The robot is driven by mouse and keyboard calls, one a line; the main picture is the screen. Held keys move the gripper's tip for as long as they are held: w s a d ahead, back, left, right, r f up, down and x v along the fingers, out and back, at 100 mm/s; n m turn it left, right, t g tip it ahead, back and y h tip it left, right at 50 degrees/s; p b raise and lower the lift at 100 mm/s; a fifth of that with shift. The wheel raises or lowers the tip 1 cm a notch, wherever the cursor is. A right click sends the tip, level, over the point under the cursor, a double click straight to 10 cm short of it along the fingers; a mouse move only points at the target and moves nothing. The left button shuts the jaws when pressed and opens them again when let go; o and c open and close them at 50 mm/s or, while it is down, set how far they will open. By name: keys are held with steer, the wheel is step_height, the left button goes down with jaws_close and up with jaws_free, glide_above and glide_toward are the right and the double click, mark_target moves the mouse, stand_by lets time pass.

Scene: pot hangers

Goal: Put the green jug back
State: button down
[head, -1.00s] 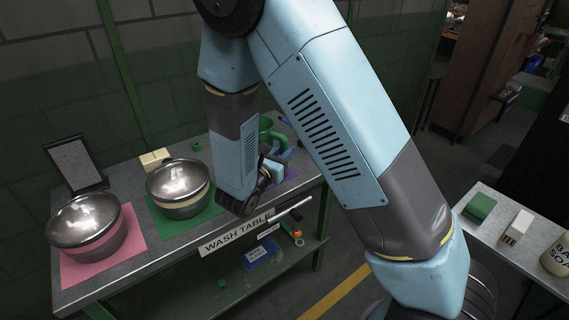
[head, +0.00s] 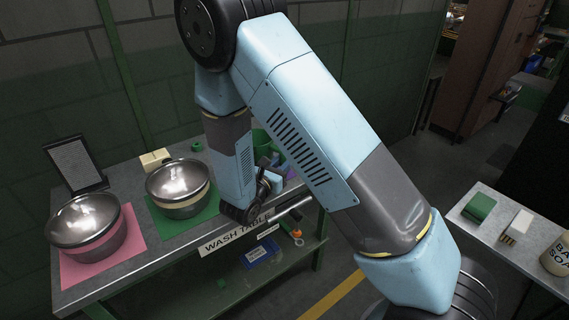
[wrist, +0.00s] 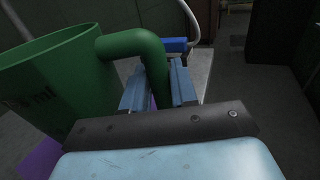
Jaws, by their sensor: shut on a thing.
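The green jug (wrist: 60,85) stands close on the left in the wrist view, with dark "ml" lettering on its side. Its thick green handle (wrist: 135,45) curves over and down between my two fingers. My gripper (wrist: 157,88) is shut on that handle. In the head view only part of the jug (head: 262,138) shows behind my arm, and my gripper (head: 275,172) is partly hidden by my wrist. A purple mat (wrist: 40,160) lies below the jug. I cannot tell whether the jug touches it.
The wash table (head: 140,235) carries a steel bowl on a pink mat (head: 75,272), another on a green mat (head: 200,220), and a dark upright panel (head: 75,165). A rail (head: 293,205) juts from its front edge. A second table (head: 490,230) stands right.

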steer(key=c, duration=0.9)
jaws_free()
steer(key=v, duration=1.2)
